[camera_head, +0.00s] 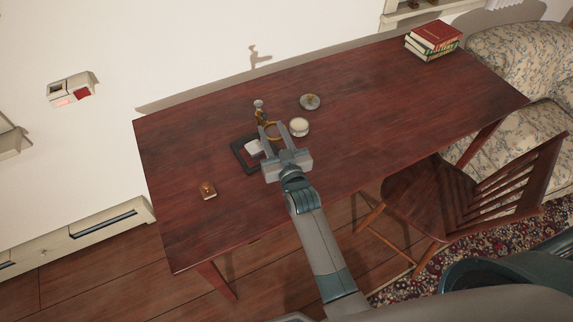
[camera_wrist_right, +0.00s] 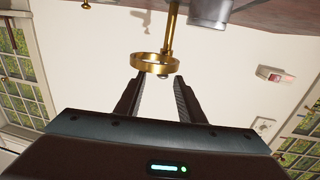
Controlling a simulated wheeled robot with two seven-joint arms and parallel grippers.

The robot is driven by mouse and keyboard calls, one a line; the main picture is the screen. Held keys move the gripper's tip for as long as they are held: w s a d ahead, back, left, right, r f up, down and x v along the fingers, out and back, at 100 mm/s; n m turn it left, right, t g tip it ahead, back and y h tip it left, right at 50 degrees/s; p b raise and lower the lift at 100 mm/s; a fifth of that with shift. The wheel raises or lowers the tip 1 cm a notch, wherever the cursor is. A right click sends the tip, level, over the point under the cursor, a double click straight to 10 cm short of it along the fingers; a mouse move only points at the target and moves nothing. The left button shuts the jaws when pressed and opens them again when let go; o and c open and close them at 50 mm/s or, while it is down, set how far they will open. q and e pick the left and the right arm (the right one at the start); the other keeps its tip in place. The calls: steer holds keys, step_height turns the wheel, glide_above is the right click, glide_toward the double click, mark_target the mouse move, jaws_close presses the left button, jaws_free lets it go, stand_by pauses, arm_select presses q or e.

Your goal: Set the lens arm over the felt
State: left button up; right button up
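The lens arm is a brass ring (camera_head: 272,131) on a brass post (camera_head: 259,112) with a pale top. In the right wrist view the ring (camera_wrist_right: 155,64) hangs from the post (camera_wrist_right: 171,28), as that picture is upside down. My right gripper (camera_head: 272,127) is open, its two fingers apart around the ring's near side; I cannot tell whether they touch it. In the wrist view its fingertips (camera_wrist_right: 159,77) end just by the ring. A dark square base or mat (camera_head: 240,161) with a white piece (camera_head: 253,147) lies left of the gripper; which part is the felt is unclear. My left gripper is out of view.
A round white-topped tin (camera_head: 299,126) and a round metal disc (camera_head: 310,101) stand right of the ring. A small brown object (camera_head: 208,190) lies front left. Books (camera_head: 433,40) are at the back right. A chair (camera_head: 470,195) stands at the table's front.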

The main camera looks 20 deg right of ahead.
steer(key=s+b, duration=0.2)
steer(key=s, duration=1)
steer(key=shift+s+d, duration=0.2)
steer(key=shift+d, duration=0.15)
